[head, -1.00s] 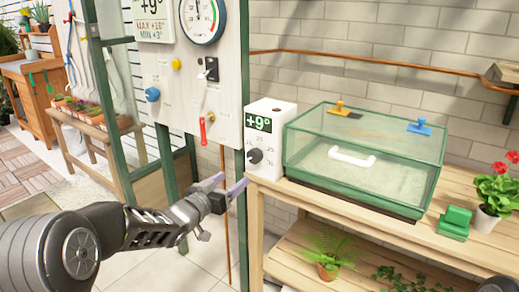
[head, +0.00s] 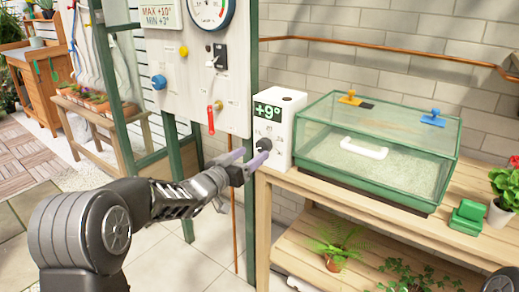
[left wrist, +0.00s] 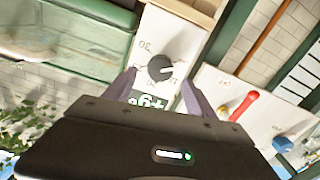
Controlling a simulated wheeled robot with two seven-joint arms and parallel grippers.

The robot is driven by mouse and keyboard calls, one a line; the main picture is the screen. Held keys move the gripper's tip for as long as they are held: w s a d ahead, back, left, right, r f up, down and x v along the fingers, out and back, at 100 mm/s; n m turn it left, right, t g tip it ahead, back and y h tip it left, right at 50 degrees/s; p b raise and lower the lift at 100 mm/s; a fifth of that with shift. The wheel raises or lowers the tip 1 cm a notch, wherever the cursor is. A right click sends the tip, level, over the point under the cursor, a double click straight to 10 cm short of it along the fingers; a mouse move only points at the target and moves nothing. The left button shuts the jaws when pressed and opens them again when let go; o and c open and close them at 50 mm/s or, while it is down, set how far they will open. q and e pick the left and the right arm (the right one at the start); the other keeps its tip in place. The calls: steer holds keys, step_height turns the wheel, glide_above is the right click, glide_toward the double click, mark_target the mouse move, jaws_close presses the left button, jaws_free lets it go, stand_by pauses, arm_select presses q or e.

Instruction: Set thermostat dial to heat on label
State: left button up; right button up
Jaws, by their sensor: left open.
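The thermostat (head: 282,128) is a white box at the left end of the wooden bench, with a dark display reading +9°. Its black dial (head: 264,145) is on the front face, below the display. My left gripper (head: 255,156) is open, its two purple fingertips pointing at the dial and partly overlapping it in the head view. In the left wrist view the dial (left wrist: 160,67) lies between and just beyond the fingertips, with a white mark on it and numbers around it. I cannot tell whether the fingers touch it. My right gripper is not in view.
A green-framed glass case (head: 380,150) stands right of the thermostat on the bench. A panel (head: 195,85) with a red lever (head: 211,119), a blue knob (head: 158,82) and a gauge stands to the left. A red-flowered pot (head: 500,208) is at the right.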

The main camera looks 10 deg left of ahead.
mark_target(261, 147)
arm_select(q)
steer(key=x, duration=0.5)
steer(key=shift+c, duration=0.2)
steer(key=c, duration=1.4)
